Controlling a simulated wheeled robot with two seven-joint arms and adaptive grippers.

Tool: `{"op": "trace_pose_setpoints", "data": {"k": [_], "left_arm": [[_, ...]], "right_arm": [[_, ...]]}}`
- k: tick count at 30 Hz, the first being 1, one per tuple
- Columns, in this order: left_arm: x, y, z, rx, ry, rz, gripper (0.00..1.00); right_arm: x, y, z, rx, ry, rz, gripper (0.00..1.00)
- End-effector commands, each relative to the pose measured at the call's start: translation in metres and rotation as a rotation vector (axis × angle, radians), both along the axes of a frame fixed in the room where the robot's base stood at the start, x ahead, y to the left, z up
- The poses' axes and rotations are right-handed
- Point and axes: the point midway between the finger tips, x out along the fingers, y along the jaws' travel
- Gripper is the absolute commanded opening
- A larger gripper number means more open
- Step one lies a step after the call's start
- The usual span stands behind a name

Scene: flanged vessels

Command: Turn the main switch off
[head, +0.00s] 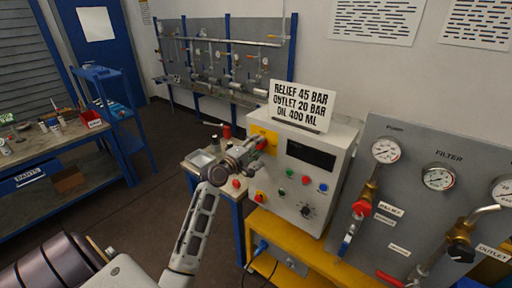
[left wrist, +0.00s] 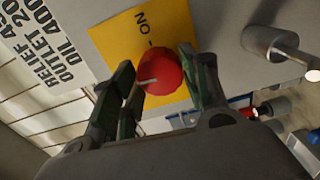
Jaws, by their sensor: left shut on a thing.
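The main switch is a red rotary knob (left wrist: 160,72) on a yellow plate (left wrist: 128,38) marked "ON". In the head view the yellow plate (head: 268,134) sits at the upper left of the grey control box's front. My left gripper (head: 259,144) reaches it from the left. In the left wrist view the gripper's (left wrist: 163,85) two dark green fingers stand on both sides of the red knob, shut on it. A pale line on the knob points left, away from the "ON" mark. In the head view the knob is mostly hidden by the gripper. My right gripper is not in view.
The grey control box (head: 327,158) has several coloured buttons and a black dial (head: 307,211). A sign (head: 301,106) stands on top. A panel with gauges and valves (head: 408,162) is at the right. A small bench with a tray (head: 201,158) stands behind my left arm.

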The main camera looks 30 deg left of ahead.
Motion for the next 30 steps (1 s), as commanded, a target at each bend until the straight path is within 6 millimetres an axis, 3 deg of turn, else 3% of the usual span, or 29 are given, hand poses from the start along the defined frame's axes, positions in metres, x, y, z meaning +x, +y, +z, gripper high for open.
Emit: {"op": "trace_pose_setpoints", "data": {"k": [19,20,24,30], "left_arm": [[-0.0002,0.0005,-0.0011,-0.077,0.008,0.0,0.21],[-0.0002,0.0004,-0.0011,-0.077,0.008,0.0,0.46],[-0.0002,0.0004,-0.0009,-0.076,0.007,0.0,0.64],[-0.0001,0.0002,-0.0005,-0.075,0.007,0.0,0.67]], "right_arm": [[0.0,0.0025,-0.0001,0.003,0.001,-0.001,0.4],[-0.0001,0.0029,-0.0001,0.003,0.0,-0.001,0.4],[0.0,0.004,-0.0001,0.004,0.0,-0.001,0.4],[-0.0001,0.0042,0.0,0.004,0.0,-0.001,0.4]]}}
